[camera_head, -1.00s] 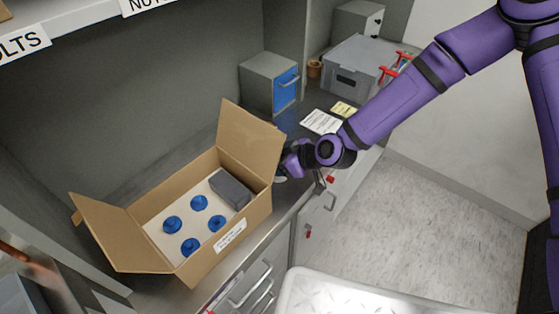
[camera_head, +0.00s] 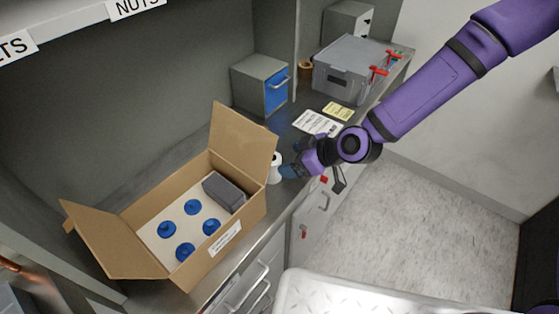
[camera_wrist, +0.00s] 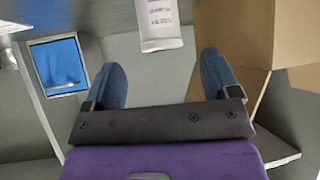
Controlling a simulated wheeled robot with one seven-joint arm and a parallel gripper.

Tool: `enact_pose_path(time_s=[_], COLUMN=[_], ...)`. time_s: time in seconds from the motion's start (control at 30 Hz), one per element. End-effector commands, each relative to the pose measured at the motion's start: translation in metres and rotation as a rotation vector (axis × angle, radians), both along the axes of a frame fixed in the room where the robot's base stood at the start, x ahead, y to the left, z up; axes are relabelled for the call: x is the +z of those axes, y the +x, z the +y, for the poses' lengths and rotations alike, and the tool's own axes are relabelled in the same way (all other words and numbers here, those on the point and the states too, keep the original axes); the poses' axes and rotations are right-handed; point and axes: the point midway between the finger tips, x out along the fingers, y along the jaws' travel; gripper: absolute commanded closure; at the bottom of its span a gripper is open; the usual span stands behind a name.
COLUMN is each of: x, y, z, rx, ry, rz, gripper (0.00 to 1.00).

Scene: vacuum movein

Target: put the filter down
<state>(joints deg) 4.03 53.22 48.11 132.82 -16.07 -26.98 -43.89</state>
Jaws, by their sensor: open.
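The filter looks like a small white cylinder (camera_head: 275,167) standing on the counter, just right of the cardboard box's raised flap. In the wrist view the white filter (camera_wrist: 162,24) shows printed text on its side and lies ahead of the fingertips. My gripper (camera_head: 290,168) is just right of the filter in the head view. In the wrist view my gripper (camera_wrist: 160,62) has its two blue fingers spread wide with nothing between them. The filter's far side is hidden.
The open cardboard box (camera_head: 225,243) holds several blue knobs and a grey block (camera_head: 223,190). A blue-fronted cabinet (camera_head: 262,84), papers (camera_head: 318,123) and a grey case (camera_head: 350,66) stand farther back on the counter. Drawers with handles line the counter front.

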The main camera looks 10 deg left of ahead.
Motion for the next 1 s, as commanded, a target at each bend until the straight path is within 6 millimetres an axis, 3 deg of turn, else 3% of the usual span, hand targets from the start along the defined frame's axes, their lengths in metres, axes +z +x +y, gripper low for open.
enact_pose_path(time_s=[0.1, 0.3, 0.77, 0.87, 1.0], x=[0.013, 0.024, 0.028, 0.03, 0.041], y=[-0.003, -0.006, -0.005, 0.0, 0.011], z=[-0.017, -0.032, -0.04, -0.054, -0.087], rx=[-0.002, -0.001, -0.004, -0.019, -0.07], ry=[-0.002, 0.0, -0.025, -0.085, -0.215], rz=[0.0, 0.0, -0.001, -0.002, 0.0], gripper=[0.18, 0.18, 0.18, 0.18, 0.18])
